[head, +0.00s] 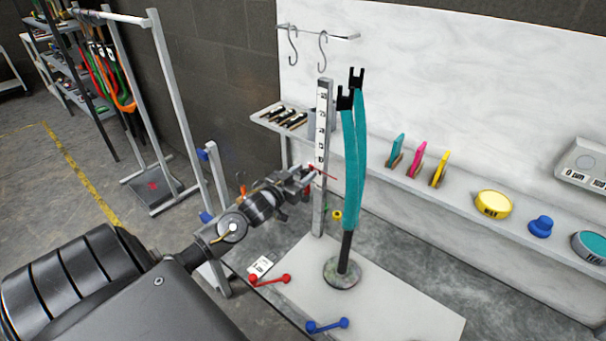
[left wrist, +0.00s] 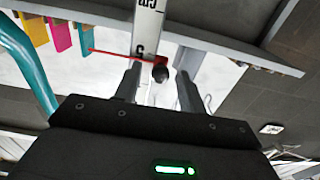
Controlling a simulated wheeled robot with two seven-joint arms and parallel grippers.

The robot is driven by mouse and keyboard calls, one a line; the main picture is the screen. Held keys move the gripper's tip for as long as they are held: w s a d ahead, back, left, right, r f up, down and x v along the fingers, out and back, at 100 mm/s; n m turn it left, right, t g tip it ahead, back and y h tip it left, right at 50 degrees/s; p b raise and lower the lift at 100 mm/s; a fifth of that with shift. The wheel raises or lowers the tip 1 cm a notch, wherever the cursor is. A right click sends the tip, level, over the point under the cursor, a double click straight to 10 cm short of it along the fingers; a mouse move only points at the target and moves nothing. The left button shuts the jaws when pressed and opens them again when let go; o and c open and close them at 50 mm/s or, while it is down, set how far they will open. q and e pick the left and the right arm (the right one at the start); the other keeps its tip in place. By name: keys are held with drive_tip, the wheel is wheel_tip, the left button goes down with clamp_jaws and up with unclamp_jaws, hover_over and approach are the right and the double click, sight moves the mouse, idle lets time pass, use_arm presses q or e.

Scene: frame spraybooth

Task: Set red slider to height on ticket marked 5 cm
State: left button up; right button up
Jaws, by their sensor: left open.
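The upright white scale post (head: 322,130) with black marks stands behind the bench plate. The red slider (head: 322,173) sits low on it, with a thin red pointer. In the left wrist view the red slider (left wrist: 125,56) shows as a red bar across the post (left wrist: 148,25), with a dark round knob (left wrist: 160,73). My left gripper (head: 309,178) is at the slider; its open fingers (left wrist: 158,82) lie either side of the knob, with gaps showing. I cannot tell how deep the knob sits between them. A small white ticket (head: 260,267) lies on the bench; its writing is too small to read. My right gripper is not in view.
A teal fork (head: 350,170) on a round-based stand (head: 343,273) rises right of the post. A red lever (head: 270,280) and blue lever (head: 327,325) lie in front. A shelf (head: 460,205) behind holds coloured pieces and pots. Hooks (head: 322,50) hang above the post.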

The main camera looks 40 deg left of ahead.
use_arm(q)
clamp_jaws()
drive_tip(key=shift+f, duration=0.45)
unclamp_jaws()
drive_tip(key=s+b, duration=0.1)
drive_tip(key=s, duration=0.9)
drive_tip(key=shift+s+d+b, duration=0.15)
drive_tip(key=shift+s+b, duration=0.15)
drive_tip(key=shift+s, duration=0.1)
